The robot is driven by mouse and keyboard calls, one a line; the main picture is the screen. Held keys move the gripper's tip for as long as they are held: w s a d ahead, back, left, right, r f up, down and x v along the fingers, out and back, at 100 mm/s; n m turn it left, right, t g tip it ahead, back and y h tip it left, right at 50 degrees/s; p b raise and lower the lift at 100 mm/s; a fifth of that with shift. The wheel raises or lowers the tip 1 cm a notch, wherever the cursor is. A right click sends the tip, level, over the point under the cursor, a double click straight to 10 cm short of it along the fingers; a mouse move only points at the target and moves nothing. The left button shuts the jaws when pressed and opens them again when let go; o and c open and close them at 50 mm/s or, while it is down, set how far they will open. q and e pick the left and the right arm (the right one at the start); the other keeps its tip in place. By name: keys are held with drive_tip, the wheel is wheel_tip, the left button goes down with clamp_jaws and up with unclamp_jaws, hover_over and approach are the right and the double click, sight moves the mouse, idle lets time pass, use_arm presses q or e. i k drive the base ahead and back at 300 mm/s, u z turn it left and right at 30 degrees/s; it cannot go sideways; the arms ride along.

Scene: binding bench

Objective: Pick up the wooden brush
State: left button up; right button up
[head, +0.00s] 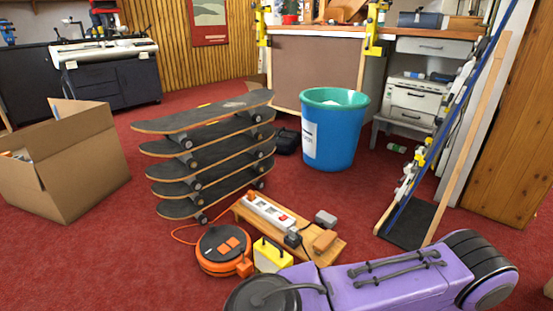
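A small brown wooden block-like piece (325,240) lies on the right part of a low wooden board (303,255) on the floor. It may be the wooden brush, but I cannot make out bristles. No other thing that looks like a brush is clear in the head view. Neither of my grippers shows. A purple arm link with black joints, which looks like mine, crosses the bottom right and hides the floor there.
The board also carries a white power strip (268,212) and a grey box (326,217). An orange cable reel (222,248) and a yellow box (270,256) stand beside it. Stacked skateboards (205,117), a blue bin (338,135) and a cardboard box (85,165) stand behind.

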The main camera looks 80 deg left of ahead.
sight(321, 244)
drive_tip(key=u, duration=1.6)
drive_tip(key=i, duration=0.1)
drive_tip(key=u, duration=0.05)
